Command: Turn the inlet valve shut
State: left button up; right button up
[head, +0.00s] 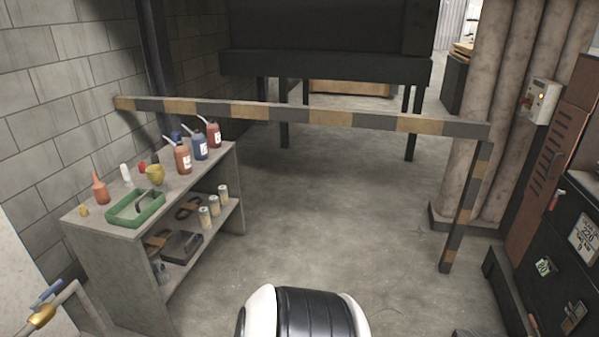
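A valve with a brass body (40,317) and a blue handle (47,293) is at the lower left corner of the head view. It sits on a grey pipe (68,293) that bends down to the right of it. The blue handle slants up to the right, roughly in line with the upper stretch of pipe. The picture's left and bottom edges are close to the valve, and the pipe runs out of view below. Neither of my grippers is in view, and nothing is touching the valve.
A grey shelf bench (91,227) with bottles, a green tray (122,220) and cans stands right of the valve. A striped barrier (310,116) spans the back. A dark cabinet (545,235) stands at the right. The middle floor (340,220) is clear.

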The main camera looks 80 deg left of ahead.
aim_at(45, 295)
jog(key=u, duration=2.75)
